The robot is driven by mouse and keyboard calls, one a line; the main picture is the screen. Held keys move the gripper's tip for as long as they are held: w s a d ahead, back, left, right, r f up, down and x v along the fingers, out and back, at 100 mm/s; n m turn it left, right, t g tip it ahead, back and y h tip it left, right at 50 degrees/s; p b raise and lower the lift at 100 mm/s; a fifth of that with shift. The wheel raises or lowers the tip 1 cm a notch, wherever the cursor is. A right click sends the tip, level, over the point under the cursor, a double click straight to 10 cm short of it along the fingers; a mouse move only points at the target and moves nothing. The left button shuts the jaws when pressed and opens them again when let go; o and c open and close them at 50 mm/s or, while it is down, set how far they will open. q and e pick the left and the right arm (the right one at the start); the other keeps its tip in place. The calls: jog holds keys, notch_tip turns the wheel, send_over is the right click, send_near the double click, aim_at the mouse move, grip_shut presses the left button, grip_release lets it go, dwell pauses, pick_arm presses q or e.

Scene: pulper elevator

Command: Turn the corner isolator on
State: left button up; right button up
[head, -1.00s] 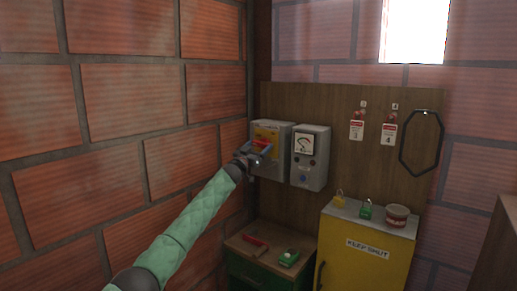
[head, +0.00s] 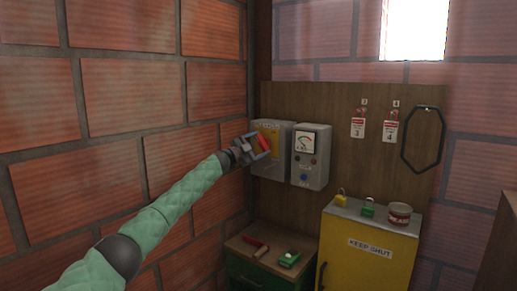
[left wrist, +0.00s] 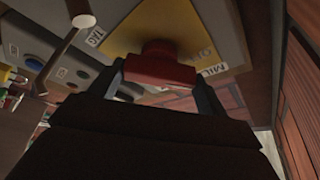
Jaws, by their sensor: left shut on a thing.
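The corner isolator (head: 285,134) is a grey box with a yellow front plate, mounted on a wooden board beside the brick corner. Its red handle (head: 264,142) slants steeply in the head view. My left gripper (head: 262,146) is shut on the red handle. In the left wrist view the red handle (left wrist: 160,72) sits between the two dark fingers, in front of the yellow plate (left wrist: 185,35). The plate's lettering is partly hidden, so I cannot read the switch position. My right gripper is not in view.
A grey meter box (head: 311,157) with a dial and buttons hangs just right of the isolator. Below stand a green cabinet (head: 250,272) and a yellow cabinet (head: 368,250) with padlocks and a tin on top. Tags (head: 358,128) and a black loop (head: 423,140) hang on the board.

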pick_arm(q)
jog(key=m+g, duration=0.1)
jog(key=m, duration=0.1)
jog(key=m+g+b, duration=0.1)
jog(key=m, duration=0.2)
jog(key=shift+m+y, duration=0.3)
jog(key=shift+y, duration=0.1)
jog(key=shift+m, duration=0.6)
jog(key=shift+d+m+g+y, duration=0.1)
jog(key=shift+m+g+y, duration=0.2)
jog(key=shift+m+g, duration=0.25)
jog(key=shift+t, duration=0.25)
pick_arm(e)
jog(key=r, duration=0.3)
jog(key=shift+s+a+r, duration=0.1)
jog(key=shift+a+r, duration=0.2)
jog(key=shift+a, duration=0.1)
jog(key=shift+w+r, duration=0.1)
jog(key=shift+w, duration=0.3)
pick_arm(q)
jog(key=o, duration=1)
jog(key=shift+r, duration=0.1)
jog(key=shift+r, duration=0.15)
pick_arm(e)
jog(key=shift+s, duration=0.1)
